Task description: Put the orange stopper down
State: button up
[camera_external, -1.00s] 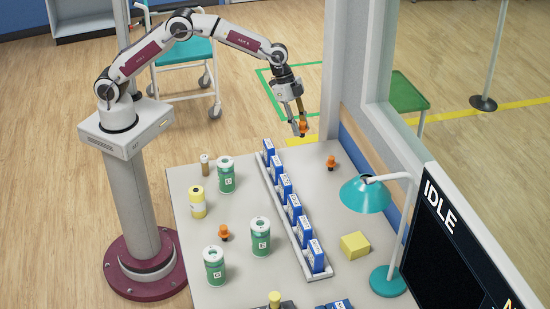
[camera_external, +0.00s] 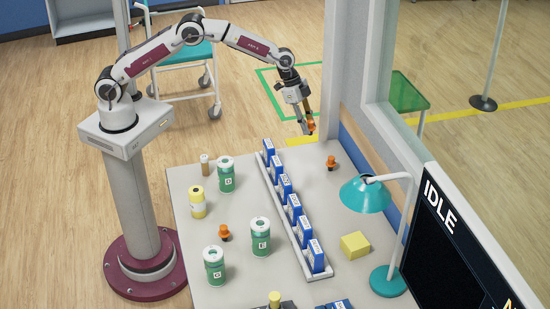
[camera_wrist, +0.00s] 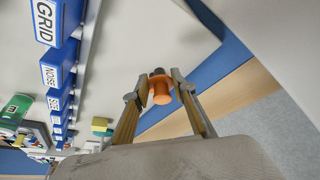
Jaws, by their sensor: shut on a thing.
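My gripper (camera_external: 307,129) is shut on an orange stopper (camera_external: 311,124) and holds it in the air above the far end of the table. In the wrist view the held stopper (camera_wrist: 161,92), orange with a dark end, sits between the tips of my gripper (camera_wrist: 160,79). A second orange stopper (camera_external: 331,162) stands on the table at the far right, near the window frame. A third orange stopper (camera_external: 224,233) stands on the left part of the table, between the green-labelled jars.
A rack (camera_external: 317,270) of blue boxes runs along the table's middle. Green-labelled jars (camera_external: 226,176) and a yellow jar (camera_external: 197,203) stand left of it. A teal lamp (camera_external: 364,194) and a yellow block (camera_external: 355,245) stand right. The table strip between rack and window is mostly clear.

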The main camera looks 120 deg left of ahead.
jog(key=shift+f, duration=0.1)
jog(key=shift+f, duration=3.05)
jog(key=shift+f, duration=0.1)
jog(key=shift+f, duration=1.75)
jog(key=shift+f, duration=0.1)
jog(key=o, duration=0.9)
jog(key=shift+v, duration=6.1)
